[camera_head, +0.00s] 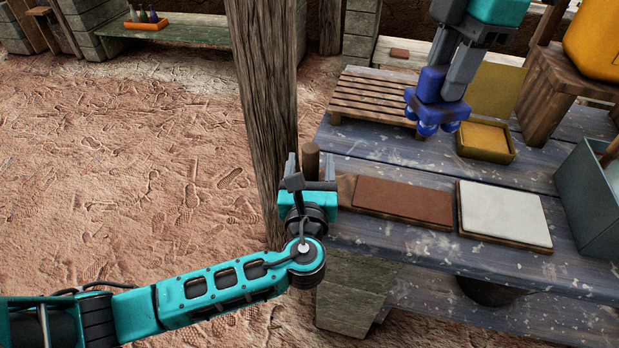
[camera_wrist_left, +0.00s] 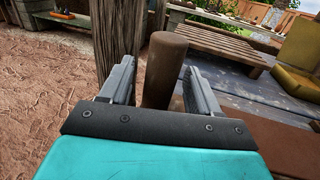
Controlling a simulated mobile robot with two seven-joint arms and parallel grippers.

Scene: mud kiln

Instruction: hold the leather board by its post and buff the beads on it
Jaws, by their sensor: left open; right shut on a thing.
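The leather board (camera_head: 403,203) lies flat on the table, with a brown pad on top. Its round wooden post (camera_head: 310,160) stands upright at the left end. My left gripper (camera_head: 311,170) is open at the post. In the left wrist view the post (camera_wrist_left: 164,70) shows between the two spread fingers (camera_wrist_left: 158,82); I cannot tell if either touches it. My right gripper (camera_head: 446,85) is shut on a blue block (camera_head: 434,83) with round blue beads (camera_head: 428,128) on its underside. It is held above the table, near the slatted rack.
A white-topped board (camera_head: 505,213) lies right of the leather board. A yellow box (camera_head: 485,140), a slatted wooden rack (camera_head: 375,98) and a grey-blue bin (camera_head: 592,205) are on the table. A thick timber pillar (camera_head: 265,100) stands close by my left gripper.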

